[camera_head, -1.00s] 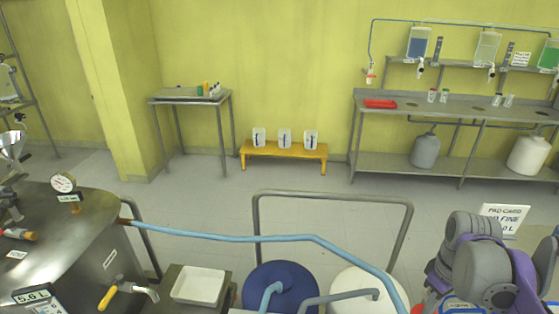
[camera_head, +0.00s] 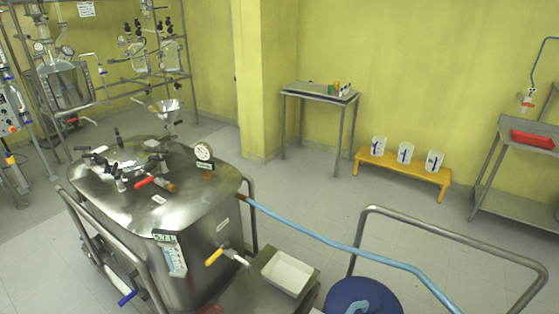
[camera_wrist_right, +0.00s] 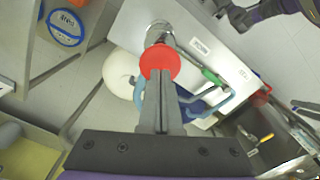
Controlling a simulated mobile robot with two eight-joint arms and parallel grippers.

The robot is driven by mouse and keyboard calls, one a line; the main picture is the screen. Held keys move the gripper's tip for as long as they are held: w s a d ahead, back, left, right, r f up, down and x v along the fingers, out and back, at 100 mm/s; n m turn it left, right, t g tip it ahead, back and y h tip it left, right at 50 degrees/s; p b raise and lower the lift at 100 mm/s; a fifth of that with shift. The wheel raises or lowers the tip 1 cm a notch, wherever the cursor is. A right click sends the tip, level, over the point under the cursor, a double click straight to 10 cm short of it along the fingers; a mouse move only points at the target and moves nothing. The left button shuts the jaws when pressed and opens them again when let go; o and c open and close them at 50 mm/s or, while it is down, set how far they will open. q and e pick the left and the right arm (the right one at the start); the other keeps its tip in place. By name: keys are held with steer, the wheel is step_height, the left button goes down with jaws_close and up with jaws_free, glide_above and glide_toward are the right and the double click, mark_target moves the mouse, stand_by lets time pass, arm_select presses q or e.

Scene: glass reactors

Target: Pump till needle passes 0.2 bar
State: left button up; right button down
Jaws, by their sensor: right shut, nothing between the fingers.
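A round white pressure gauge (camera_head: 203,152) stands on the lid of the steel vessel (camera_head: 205,232) in the head view. Its needle is too small to read. A light blue hose (camera_head: 330,244) runs from the vessel to the right, past a blue drum (camera_head: 362,298). In the right wrist view, my right gripper (camera_wrist_right: 160,88) is shut and empty. Its tips point at a round red knob (camera_wrist_right: 160,62) on a metal fitting; I cannot tell whether they touch it. The knob partly hides the fitting. Neither gripper shows in the head view, and my left gripper is not seen.
A white tray (camera_head: 288,272) sits beside the vessel, near its yellow-handled tap (camera_head: 215,257). A metal rail (camera_head: 450,236) stands to the right. An orange bench (camera_head: 405,170) with three white containers is by the wall.

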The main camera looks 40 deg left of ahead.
steer(key=shift+r, duration=0.1)
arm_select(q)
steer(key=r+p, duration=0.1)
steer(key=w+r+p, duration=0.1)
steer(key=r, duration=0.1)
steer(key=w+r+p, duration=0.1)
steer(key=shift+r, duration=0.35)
arm_select(e)
step_height(320, 180, up, 6)
steer(key=shift+f, duration=0.1)
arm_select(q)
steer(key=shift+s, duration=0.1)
arm_select(e)
steer(key=shift+s, duration=0.1)
steer(key=s+a+f+m+t, duration=0.3)
steer(key=s+f, duration=0.3)
steer(key=s+a+f+m+t, duration=0.3)
steer(key=s+f+m, duration=0.1)
steer(key=s+f, duration=0.3)
steer(key=shift+a+f, duration=0.2)
steer(key=shift+a, duration=0.2)
